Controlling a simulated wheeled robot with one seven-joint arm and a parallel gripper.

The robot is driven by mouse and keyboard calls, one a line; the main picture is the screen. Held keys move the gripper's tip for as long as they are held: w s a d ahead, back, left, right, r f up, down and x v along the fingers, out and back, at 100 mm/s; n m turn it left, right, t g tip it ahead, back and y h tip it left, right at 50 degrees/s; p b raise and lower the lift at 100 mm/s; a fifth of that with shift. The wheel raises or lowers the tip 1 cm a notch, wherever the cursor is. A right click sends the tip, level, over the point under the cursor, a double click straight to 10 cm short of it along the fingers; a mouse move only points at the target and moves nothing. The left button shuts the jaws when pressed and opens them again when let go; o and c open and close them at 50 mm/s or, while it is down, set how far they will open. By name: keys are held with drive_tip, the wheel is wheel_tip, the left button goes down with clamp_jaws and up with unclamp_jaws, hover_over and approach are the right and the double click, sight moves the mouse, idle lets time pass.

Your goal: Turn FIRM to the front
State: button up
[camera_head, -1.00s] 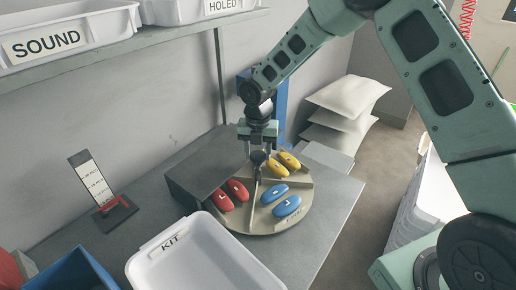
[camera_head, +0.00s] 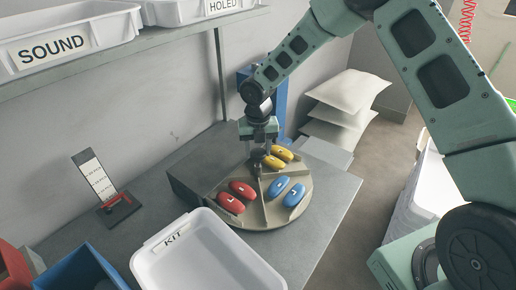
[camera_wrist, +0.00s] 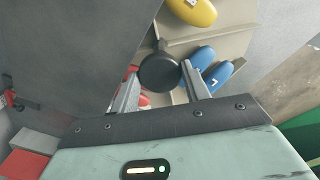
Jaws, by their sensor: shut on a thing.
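The round beige carousel (camera_head: 265,217) stands on the grey table and has dividers between its compartments. A pair of red insoles (camera_head: 231,203) lies at its front left, a pair of blue insoles (camera_head: 294,195) at its right, and a pair of yellow insoles (camera_head: 272,161) at the back. No FIRM label is readable. My gripper (camera_head: 259,149) reaches down over the carousel's middle. In the wrist view its fingers are shut on the dark round knob (camera_wrist: 159,70). Yellow (camera_wrist: 193,10) and blue (camera_wrist: 203,57) insoles show beyond the knob; red is mostly hidden.
A dark grey cover (camera_head: 195,178) hides the carousel's back left. The white KIT tray (camera_head: 205,260) stands close in front. A blue bin (camera_head: 82,270) and a small stand with a card (camera_head: 95,180) are at left. White sacks (camera_head: 340,112) lie behind at right.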

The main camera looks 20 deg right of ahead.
drive_tip(key=o, duration=1.4)
drive_tip(key=shift+c, duration=0.2)
wheel_tip(320, 180, up, 18)
drive_tip(key=b, duration=0.2)
drive_tip(key=shift+f+b, duration=0.25)
drive_tip(key=shift+b, duration=0.1)
